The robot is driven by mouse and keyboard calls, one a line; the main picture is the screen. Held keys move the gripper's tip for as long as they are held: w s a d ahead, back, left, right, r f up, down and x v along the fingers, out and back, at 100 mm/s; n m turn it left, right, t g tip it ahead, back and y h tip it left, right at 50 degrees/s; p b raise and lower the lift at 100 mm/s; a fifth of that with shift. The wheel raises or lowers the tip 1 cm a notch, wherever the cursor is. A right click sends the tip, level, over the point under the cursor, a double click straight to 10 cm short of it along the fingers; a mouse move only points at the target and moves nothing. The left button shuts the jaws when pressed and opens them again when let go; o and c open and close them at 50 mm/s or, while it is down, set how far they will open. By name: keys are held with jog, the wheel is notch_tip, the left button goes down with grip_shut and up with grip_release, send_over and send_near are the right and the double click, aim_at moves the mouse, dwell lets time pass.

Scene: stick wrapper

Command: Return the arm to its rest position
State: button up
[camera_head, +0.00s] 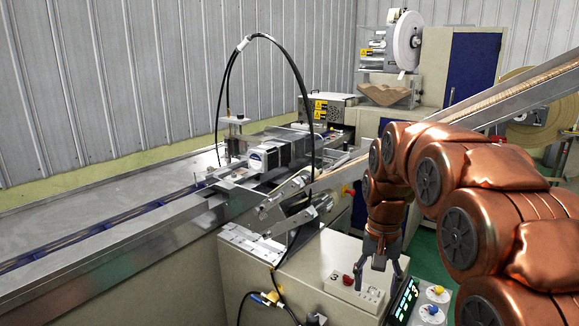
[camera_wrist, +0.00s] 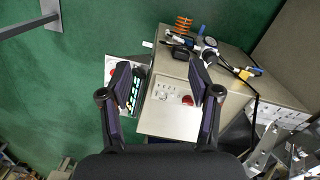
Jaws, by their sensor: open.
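My gripper (camera_head: 381,268) hangs pointing down at the end of my copper-coloured arm in the head view. It is above the front control panel of the machine. Its fingers are apart with nothing between them. In the wrist view my gripper (camera_wrist: 160,85) also shows two spread dark fingers and an empty gap. The machine's beige cabinet top (camera_wrist: 165,120) with a red button (camera_wrist: 187,100) lies below the fingers. My arm bends down from the right side of the head view.
A red button (camera_head: 348,280) and a display panel (camera_head: 404,300) are close below the gripper. A metal conveyor (camera_head: 110,235) runs left. A sloped rail (camera_head: 520,95) passes behind my arm. Black cables (camera_head: 228,85) arch over the machine. Green floor (camera_wrist: 60,110) lies open at left in the wrist view.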

jog(key=s+f+n+p, duration=0.1)
jog(key=s+f, duration=0.1)
jog(key=s, duration=1.3)
jog(key=s+f+n+g+p, duration=0.1)
jog(key=s+f+n, duration=0.1)
jog(key=s, duration=1.3)
jog(key=shift+s+n+p, duration=0.3)
jog(key=shift+s, duration=0.05)
jog(key=shift+f, duration=0.1)
jog(key=shift+c, duration=0.3)
